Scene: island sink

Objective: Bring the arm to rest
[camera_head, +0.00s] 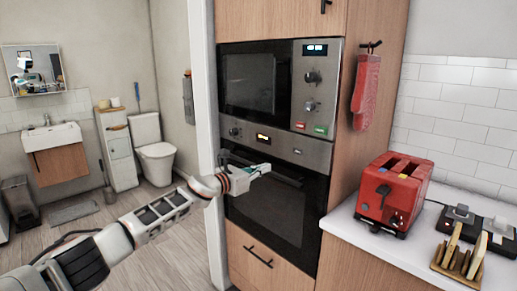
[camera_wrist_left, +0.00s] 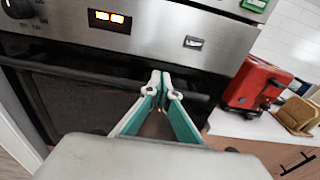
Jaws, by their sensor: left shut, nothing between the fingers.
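My left arm reaches in from the lower left of the head view, and its gripper (camera_head: 266,168) is in front of the built-in oven (camera_head: 275,212), near its top edge and handle. In the left wrist view the two fingers of the left gripper (camera_wrist_left: 160,78) meet at their tips, shut with nothing between them. The oven's control strip (camera_wrist_left: 150,25) is just beyond the fingertips. I cannot tell whether the fingers touch the oven front. My right gripper is not in view.
A red toaster (camera_head: 393,191) and a wooden rack with bread slices (camera_head: 460,255) stand on the white counter (camera_head: 350,225) at right. A microwave (camera_head: 255,82) sits above the oven. A red mitt (camera_head: 366,92) hangs beside it. A bathroom with a toilet (camera_head: 152,148) opens at left.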

